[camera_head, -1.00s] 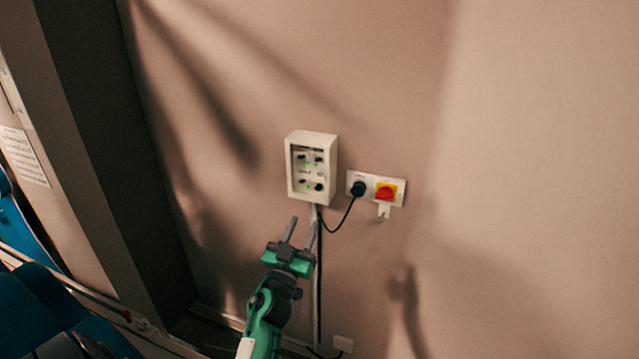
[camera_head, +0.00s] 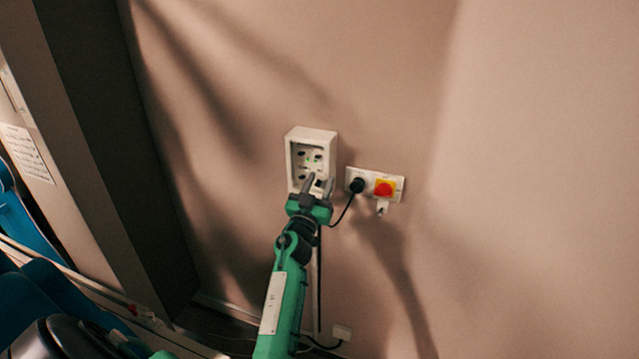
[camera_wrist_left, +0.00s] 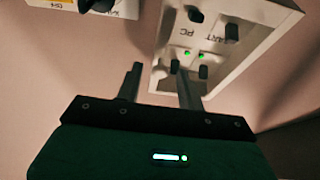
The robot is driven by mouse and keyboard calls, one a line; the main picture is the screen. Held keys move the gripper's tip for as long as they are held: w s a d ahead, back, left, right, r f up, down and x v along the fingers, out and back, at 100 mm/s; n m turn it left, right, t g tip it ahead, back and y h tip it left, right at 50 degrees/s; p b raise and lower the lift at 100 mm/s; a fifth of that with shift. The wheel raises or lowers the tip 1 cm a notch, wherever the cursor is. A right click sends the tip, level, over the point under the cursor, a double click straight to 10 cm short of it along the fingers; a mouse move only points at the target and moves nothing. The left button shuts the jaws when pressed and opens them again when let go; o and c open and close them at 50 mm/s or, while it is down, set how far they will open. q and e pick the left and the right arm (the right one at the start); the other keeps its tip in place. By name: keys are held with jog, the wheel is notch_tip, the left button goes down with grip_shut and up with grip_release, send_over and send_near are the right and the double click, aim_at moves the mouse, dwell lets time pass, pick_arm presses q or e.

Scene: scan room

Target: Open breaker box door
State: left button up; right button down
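The breaker box (camera_head: 309,150) is a white box on the wall with dark knobs and small green lights on its front. In the left wrist view the box (camera_wrist_left: 238,50) fills the upper right, with the letters "PC" and "ART" on its face. I cannot tell a separate door panel or whether one is open. My left gripper (camera_head: 319,180) is open, with its fingers apart and pointing up at the lower right of the box. In the left wrist view one finger of the left gripper (camera_wrist_left: 155,68) overlaps the box's lower edge; contact is unclear. My right gripper is not in view.
A white wall plate (camera_head: 367,173) right of the box holds a black plug (camera_head: 357,185) and a red and yellow switch (camera_head: 384,188). A black cable hangs below. Blue seats (camera_head: 30,225) stand at the left. The wall at the right is clear.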

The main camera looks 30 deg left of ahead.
pick_arm(q)
grip_shut()
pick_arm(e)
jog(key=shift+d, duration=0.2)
pick_arm(q)
jog(key=shift+s+a, duration=0.1)
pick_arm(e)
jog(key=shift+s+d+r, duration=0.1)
